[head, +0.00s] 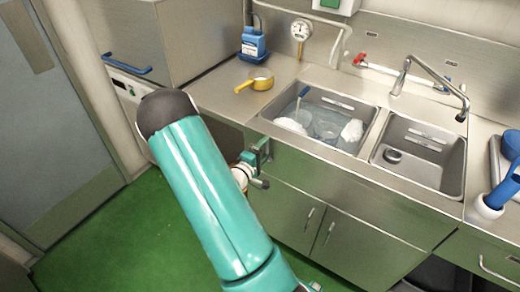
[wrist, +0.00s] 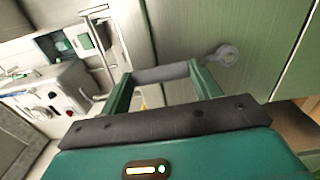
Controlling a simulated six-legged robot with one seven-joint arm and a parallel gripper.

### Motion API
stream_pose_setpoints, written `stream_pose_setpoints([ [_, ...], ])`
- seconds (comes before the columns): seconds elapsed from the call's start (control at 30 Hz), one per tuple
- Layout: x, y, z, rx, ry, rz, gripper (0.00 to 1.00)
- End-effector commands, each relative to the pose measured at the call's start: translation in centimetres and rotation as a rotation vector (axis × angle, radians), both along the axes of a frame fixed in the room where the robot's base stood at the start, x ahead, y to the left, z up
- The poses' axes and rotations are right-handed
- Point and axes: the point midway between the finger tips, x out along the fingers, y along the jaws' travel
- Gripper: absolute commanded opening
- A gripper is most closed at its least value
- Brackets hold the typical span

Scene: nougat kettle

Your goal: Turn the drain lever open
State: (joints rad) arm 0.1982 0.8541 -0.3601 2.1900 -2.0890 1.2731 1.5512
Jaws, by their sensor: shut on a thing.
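The drain lever (wrist: 225,56) is grey, with a round pivot on the green cabinet front. In the wrist view its bar runs left from the pivot between the two green fingers of my gripper (wrist: 160,73). My gripper is shut on this bar. In the head view my gripper (head: 257,158) is at the cabinet front, below the left corner of the left sink basin (head: 372,126). The lever is hard to make out there, partly hidden by my gripper and arm.
The left basin holds water, dishes and foam. The right basin (head: 440,180) looks empty, with a dark drain piece (head: 393,156). Cabinet doors (head: 340,225) are right of my gripper; green floor lies left.

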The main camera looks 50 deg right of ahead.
Motion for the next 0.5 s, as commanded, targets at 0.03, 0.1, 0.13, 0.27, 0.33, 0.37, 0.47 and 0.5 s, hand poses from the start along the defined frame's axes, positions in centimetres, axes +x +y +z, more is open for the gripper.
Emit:
stream_pose_setpoints([
  [0.03,-0.04,0.05,0.01,0.000,-0.015,0.002,0.22],
  [0.1,-0.17,0.03,0.02,0.002,-0.034,0.003,0.22],
  [0.13,-0.20,0.03,0.01,0.003,-0.040,0.003,0.22],
  [0.27,-0.30,0.02,0.00,0.004,-0.057,0.004,0.22],
  [0.33,-0.32,0.02,0.00,0.005,-0.060,0.004,0.22],
  [0.37,-0.32,0.02,0.00,0.005,-0.061,0.004,0.22],
  [0.47,-0.33,0.02,0.00,0.006,-0.062,0.003,0.22],
  [0.5,-0.33,0.02,0.00,0.006,-0.062,0.003,0.22],
])
